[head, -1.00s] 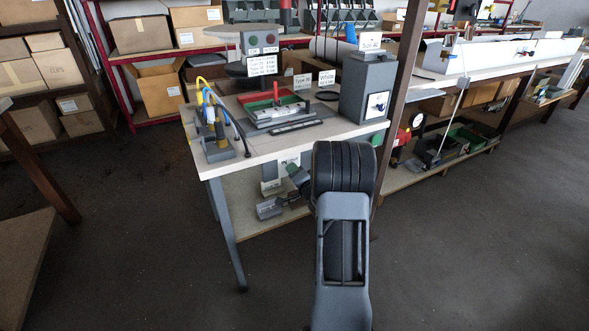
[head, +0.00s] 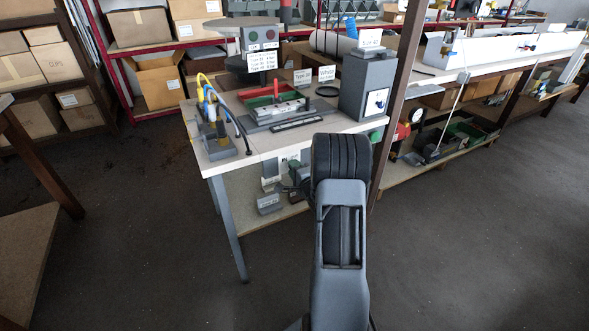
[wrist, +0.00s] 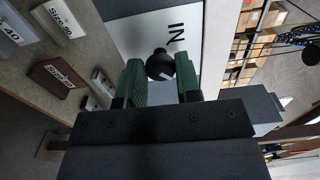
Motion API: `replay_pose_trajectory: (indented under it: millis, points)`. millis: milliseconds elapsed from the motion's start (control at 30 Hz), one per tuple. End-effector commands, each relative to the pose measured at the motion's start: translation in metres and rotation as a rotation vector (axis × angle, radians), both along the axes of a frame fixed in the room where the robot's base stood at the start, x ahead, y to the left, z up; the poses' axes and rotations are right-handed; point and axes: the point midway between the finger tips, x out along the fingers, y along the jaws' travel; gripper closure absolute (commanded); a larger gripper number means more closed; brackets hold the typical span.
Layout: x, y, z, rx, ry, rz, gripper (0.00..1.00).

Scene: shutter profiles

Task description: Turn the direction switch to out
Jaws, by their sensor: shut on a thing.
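The direction switch shows in the wrist view as a round black knob (wrist: 160,65) on a white plate (wrist: 128,30). The letters "IN" stand on the plate beside the knob, turned on their side. My gripper (wrist: 161,60) has its two green fingers on either side of the knob and is shut on it. Which way the switch points is hard to tell. The knob is hidden there.
The workbench (head: 250,158) stands above the gripper, with a grey box (head: 366,85) and cables (head: 212,105) on it. A grey block (head: 268,204) lies on its lower shelf. Labelled blocks (wrist: 52,78) show in the wrist view. Floor is clear on the right.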

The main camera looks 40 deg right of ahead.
Motion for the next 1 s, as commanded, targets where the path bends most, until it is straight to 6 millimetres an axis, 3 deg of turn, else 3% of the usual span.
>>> replay_pose_trajectory:
  millis: [333,367,600,867,1000]
  points:
    - [0.000,0.000,0.000,0.004,0.000,0.000,0.92]
    - [0.000,0.000,0.000,0.004,0.000,0.000,0.68]
    - [0.000,0.000,0.000,0.003,0.000,0.000,0.45]
    - [-0.001,0.000,0.000,0.002,0.000,-0.001,0.44]
    - [-0.013,0.001,0.001,0.002,0.001,-0.003,0.44]
